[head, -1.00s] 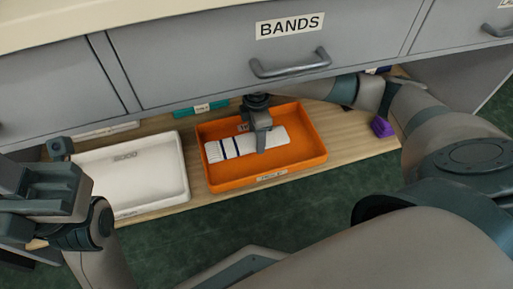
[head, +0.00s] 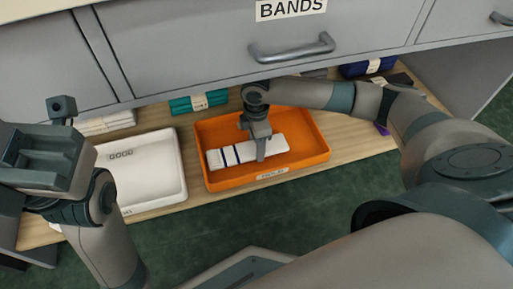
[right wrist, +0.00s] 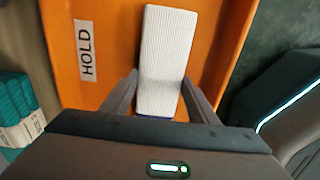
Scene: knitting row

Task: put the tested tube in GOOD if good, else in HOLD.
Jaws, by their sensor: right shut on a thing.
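The tested tube is a white ribbed knit piece with dark blue stripes (head: 228,156). It lies low inside the orange HOLD tray (head: 312,170); whether it touches the floor is hard to tell. In the right wrist view the tube (right wrist: 165,48) sits between the two fingers, over the orange tray floor beside the HOLD label (right wrist: 87,50). The white GOOD tray (head: 150,180) is left of it and looks empty. My left gripper (head: 40,160) is at the left edge; its jaws are unclear.
Teal folded knits (head: 200,101) lie behind the trays, white ones (head: 106,122) behind the GOOD tray and dark blue ones (head: 367,67) at the back right. The grey BANDS drawer (head: 220,50) overhangs the wooden shelf (head: 357,143). A purple thing at right is mostly hidden by my arm.

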